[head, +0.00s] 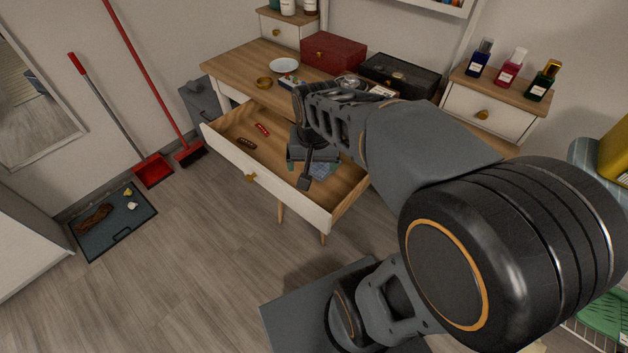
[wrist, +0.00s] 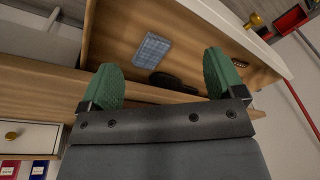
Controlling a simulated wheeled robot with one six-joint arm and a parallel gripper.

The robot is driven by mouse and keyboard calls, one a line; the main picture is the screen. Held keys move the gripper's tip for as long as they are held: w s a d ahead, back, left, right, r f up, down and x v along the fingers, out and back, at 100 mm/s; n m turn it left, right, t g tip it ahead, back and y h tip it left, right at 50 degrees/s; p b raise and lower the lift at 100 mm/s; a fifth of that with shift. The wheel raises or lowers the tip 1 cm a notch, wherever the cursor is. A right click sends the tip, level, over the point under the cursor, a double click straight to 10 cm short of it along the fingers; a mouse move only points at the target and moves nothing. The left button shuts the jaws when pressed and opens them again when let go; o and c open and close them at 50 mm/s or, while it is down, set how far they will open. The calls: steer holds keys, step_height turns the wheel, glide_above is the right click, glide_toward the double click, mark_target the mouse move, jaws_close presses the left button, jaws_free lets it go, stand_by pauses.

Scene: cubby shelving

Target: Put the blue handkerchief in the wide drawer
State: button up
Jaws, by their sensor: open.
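The wide drawer (head: 262,183) is pulled out from the wooden dressing table; it also shows in the wrist view (wrist: 205,28). The blue handkerchief (head: 322,170), a small folded checked cloth, lies on the drawer floor; my gripper partly covers it in the head view. In the wrist view the handkerchief (wrist: 152,50) lies flat and fully visible, beyond my fingertips and apart from them. My gripper (head: 308,172) is over the open drawer, its green-padded fingers (wrist: 164,74) spread wide with nothing between them.
A red item (head: 262,129) and a brown comb-like item (head: 247,143) lie in the drawer's left part. A dark oval item (wrist: 175,81) lies near the handkerchief. A plate (head: 284,66), red box (head: 333,52) and black case (head: 400,75) stand on the tabletop.

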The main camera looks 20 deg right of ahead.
steer(key=s+a+f+n+t, duration=0.1)
steer(key=s+a+n, duration=0.1)
steer(key=s+n, duration=0.2)
steer(key=shift+s+a+n, duration=0.2)
steer(key=shift+s+n, duration=0.2)
steer(key=shift+s, duration=0.55)
steer(key=w+p+v, duration=0.2)
steer(key=p+v, duration=0.7)
steer(key=w+r+p+v, duration=0.1)
steer(key=w+p+v, duration=0.1)
steer(key=p+v, duration=0.8)
steer(key=shift+r+t, duration=0.4)
steer(key=shift+w+a, duration=0.15)
